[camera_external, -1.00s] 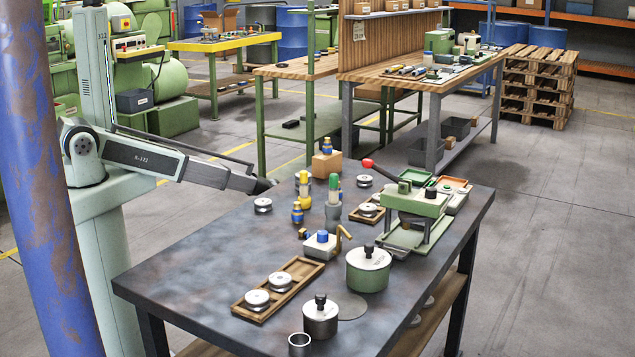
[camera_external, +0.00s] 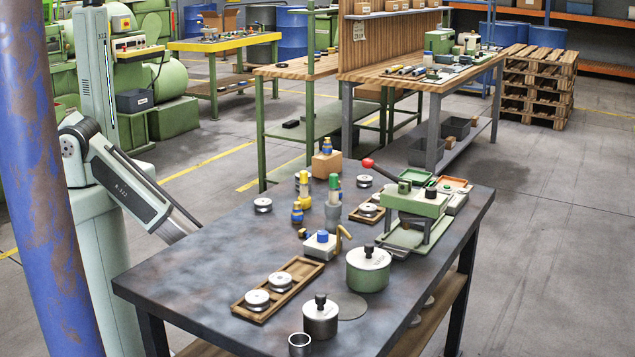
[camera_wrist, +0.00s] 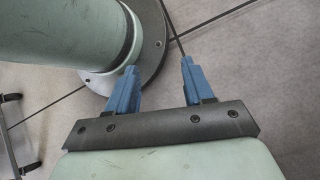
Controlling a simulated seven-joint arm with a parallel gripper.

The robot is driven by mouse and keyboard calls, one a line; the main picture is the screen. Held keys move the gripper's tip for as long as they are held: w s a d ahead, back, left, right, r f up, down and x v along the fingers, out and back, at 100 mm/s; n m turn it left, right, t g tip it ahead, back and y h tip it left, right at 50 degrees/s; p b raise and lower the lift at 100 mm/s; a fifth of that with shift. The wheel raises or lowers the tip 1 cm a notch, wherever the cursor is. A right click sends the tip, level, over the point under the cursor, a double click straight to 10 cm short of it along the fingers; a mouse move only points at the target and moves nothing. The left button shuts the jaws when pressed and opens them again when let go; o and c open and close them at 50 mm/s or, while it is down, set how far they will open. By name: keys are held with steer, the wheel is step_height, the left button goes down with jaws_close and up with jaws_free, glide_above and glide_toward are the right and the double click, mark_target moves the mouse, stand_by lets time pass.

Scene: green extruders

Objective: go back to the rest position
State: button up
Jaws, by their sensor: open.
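My gripper (camera_wrist: 159,82) shows in the wrist view with its two blue fingers apart and nothing between them. Behind the fingers are the grey floor and my own green base column with its round foot. In the external view my arm hangs down and to the right from its shoulder at the left. Its lower end passes behind the left edge of the dark worktable (camera_external: 190,270), so the gripper itself is hidden there.
On the worktable stand a green press (camera_external: 415,205), a green lidded pot (camera_external: 368,268), a grey lidded pot (camera_external: 320,317) and a wooden tray with metal discs (camera_external: 300,268). A rusty blue post (camera_external: 40,180) stands at the front left. The table's left part is bare.

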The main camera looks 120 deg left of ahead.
steer(key=s+d+r+n, duration=0.1)
steer(key=s+d+r, duration=0.1)
steer(key=d, duration=0.9)
steer(key=s+d+r+n+t, duration=0.1)
steer(key=d+r+n, duration=0.1)
steer(key=d, duration=1)
steer(key=shift+s+r, duration=0.35)
steer(key=shift+r, duration=0.4)
